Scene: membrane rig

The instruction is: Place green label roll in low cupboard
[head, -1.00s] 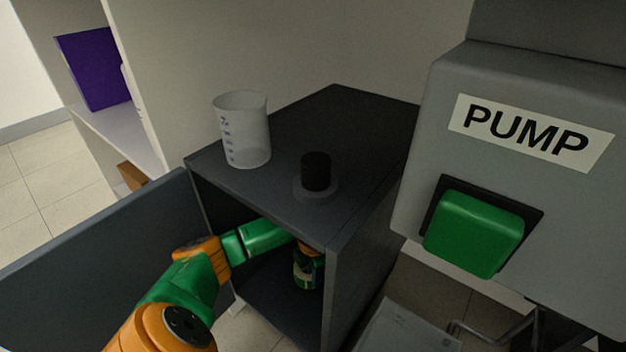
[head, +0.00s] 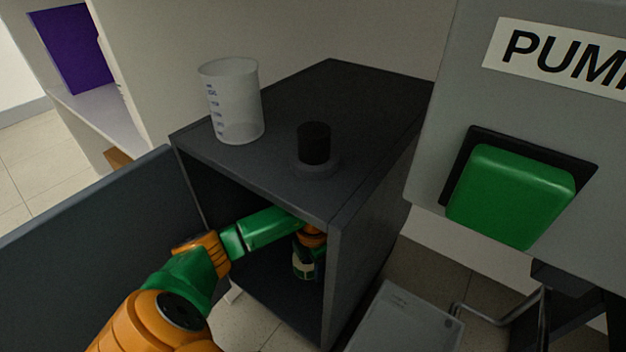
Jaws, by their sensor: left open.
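The low cupboard (head: 380,190) is a dark grey box with its door (head: 90,240) swung open to the left. My left arm reaches through the open front, and its wrist bends down inside under the top. My left gripper (head: 304,275) is inside near the right wall, small and in shadow; it is open. A dark green shape with a pale patch shows there, and I cannot tell whether any of it is the green label roll. I see no clear label roll elsewhere. My right gripper is not in view.
A clear beaker (head: 233,102) and a black knob-like piece on a grey disc (head: 314,146) stand on the cupboard top. A grey pump housing with a green button (head: 512,195) is at the right. A grey panel (head: 405,322) lies low beside the cupboard.

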